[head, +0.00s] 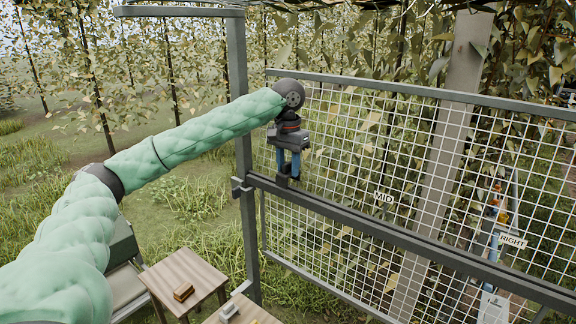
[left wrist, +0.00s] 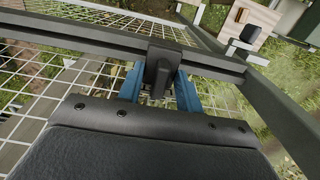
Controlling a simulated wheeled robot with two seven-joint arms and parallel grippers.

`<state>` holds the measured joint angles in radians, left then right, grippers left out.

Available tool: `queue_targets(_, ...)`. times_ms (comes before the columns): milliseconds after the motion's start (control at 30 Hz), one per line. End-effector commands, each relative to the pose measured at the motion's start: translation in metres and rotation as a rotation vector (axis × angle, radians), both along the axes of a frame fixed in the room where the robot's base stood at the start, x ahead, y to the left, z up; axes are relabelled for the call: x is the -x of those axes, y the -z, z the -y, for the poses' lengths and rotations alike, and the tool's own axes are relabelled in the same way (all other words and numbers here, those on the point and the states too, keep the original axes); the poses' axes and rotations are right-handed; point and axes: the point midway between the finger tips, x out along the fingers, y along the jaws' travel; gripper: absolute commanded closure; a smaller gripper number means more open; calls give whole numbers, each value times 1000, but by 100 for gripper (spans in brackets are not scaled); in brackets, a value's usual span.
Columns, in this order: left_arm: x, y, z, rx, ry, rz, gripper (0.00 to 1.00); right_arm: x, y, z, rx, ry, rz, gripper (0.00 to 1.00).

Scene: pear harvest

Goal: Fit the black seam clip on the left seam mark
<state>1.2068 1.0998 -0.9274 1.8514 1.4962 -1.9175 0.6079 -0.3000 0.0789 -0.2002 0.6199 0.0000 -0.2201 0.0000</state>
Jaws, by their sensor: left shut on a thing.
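My left gripper (head: 288,172) points down at the left end of the fence's middle rail (head: 400,238). Its blue fingers are shut on the black seam clip (left wrist: 163,62), which shows between them in the left wrist view. The clip is at the dark rail and overlaps it in that view; I cannot tell whether it is seated. In the head view only a small dark part of the clip shows below the fingers. No left seam mark can be made out. The MID label (head: 384,197) and RIGHT label (head: 512,240) show farther right. My right gripper is not in view.
A dark post (head: 242,150) stands just left of the gripper. White wire mesh (head: 340,130) fills the fence frame. A small wooden table (head: 170,268) with a brown block (head: 183,292) stands low at left, near another wooden top holding a grey item (head: 229,311).

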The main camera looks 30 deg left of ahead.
Motion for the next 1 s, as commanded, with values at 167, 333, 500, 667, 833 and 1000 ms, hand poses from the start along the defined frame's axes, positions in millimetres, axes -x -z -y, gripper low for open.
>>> queue_targets(167, 0, 0, 0, 0, 0, 0, 86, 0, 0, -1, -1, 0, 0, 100)
queue_targets(333, 0, 0, 0, 0, 0, 0, 86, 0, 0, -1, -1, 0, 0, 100)
queue_targets(500, 0, 0, 0, 0, 0, 0, 86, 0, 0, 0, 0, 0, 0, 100)
queue_targets(667, 0, 3, 0, 0, 0, 0, 86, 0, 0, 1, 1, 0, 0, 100)
queue_targets(833, 0, 7, 0, 0, 0, 0, 86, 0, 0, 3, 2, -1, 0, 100)
queue_targets(1000, 0, 11, 0, 0, 0, 0, 86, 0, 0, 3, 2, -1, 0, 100)
